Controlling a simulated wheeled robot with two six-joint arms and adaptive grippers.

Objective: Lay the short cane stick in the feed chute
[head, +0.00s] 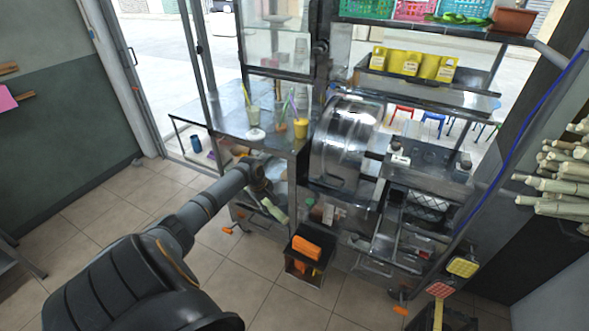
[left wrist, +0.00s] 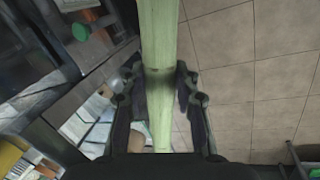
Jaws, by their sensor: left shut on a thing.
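The short cane stick (head: 275,212) is pale green and hangs tilted below my left gripper (head: 262,190), in front of the metal cabinet. In the left wrist view the stick (left wrist: 158,35) runs up the middle between the two fingers of my left gripper (left wrist: 160,82), which is shut on it. The cane press (head: 341,145), with a shiny metal drum, stands to the right of the gripper, apart from the stick. I cannot clearly make out the feed chute on the press. My right gripper is not in view.
A metal counter (head: 232,123) behind the gripper holds drink cups (head: 300,128). A dark bin with orange things (head: 306,250) stands on the floor below the press. A stack of cane stalks (head: 565,185) is at the right. The tiled floor at left is clear.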

